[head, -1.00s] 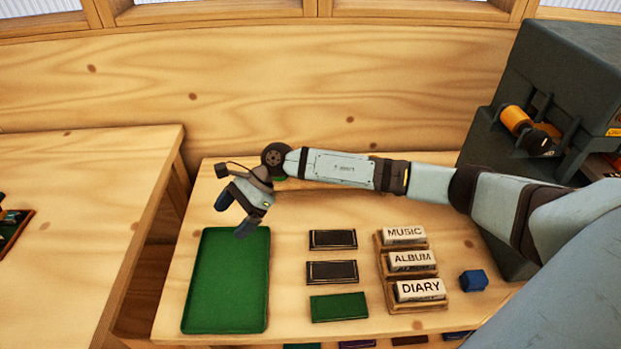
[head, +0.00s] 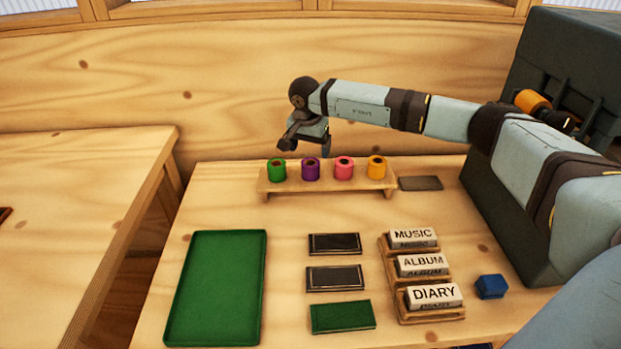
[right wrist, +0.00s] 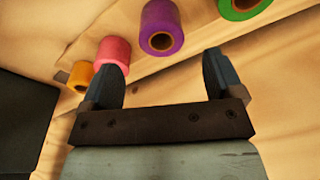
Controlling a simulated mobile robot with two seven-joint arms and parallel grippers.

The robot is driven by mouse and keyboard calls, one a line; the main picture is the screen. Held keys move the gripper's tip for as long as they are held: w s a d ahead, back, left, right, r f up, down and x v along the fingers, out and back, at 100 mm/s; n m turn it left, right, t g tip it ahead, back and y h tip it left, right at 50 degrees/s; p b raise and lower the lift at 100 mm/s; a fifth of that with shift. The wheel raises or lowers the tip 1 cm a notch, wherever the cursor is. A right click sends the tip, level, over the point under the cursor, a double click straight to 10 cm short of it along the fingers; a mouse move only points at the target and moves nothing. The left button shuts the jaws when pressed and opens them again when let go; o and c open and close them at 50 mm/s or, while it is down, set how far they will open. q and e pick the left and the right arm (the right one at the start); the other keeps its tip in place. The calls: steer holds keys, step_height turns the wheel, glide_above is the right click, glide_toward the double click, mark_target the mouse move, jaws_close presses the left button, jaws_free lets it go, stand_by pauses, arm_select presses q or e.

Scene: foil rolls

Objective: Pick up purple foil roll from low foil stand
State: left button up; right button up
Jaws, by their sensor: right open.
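The purple foil roll (head: 310,169) stands upright on the low foil stand (head: 330,189), second from the left, between the green roll (head: 277,171) and the pink roll (head: 344,169). My right gripper (head: 308,148) is open and empty, above and behind the stand near the green and purple rolls. In the right wrist view the purple roll (right wrist: 162,40) lies beyond the two open fingers (right wrist: 164,72), roughly between them and apart from them. The pink roll (right wrist: 114,52) is just beyond the left finger. My left gripper is not in view.
An orange roll (head: 376,168) stands at the stand's right end. In front are a green tray (head: 170,290), dark plates (head: 334,244), a green plate (head: 342,316), the labelled stamp rack (head: 430,316) and a blue block (head: 490,286). A dark machine (head: 520,220) stands at right.

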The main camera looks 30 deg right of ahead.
mark_target(310, 163)
steer(key=f+b, duration=0.1)
steer(key=f, duration=0.1)
steer(key=f+b, duration=0.2)
steer(key=f, duration=0.1)
steer(key=d+f+b, duration=0.1)
steer(key=f, duration=0.1)
steer(key=shift+w+f+b, duration=0.3)
steer(key=shift+w+b, duration=0.05)
steer(key=shift+w, duration=0.05)
steer(key=shift+r, duration=0.15)
steer(key=shift+a, duration=0.1)
steer(key=c, duration=1.1)
steer(key=shift+o, duration=0.2)
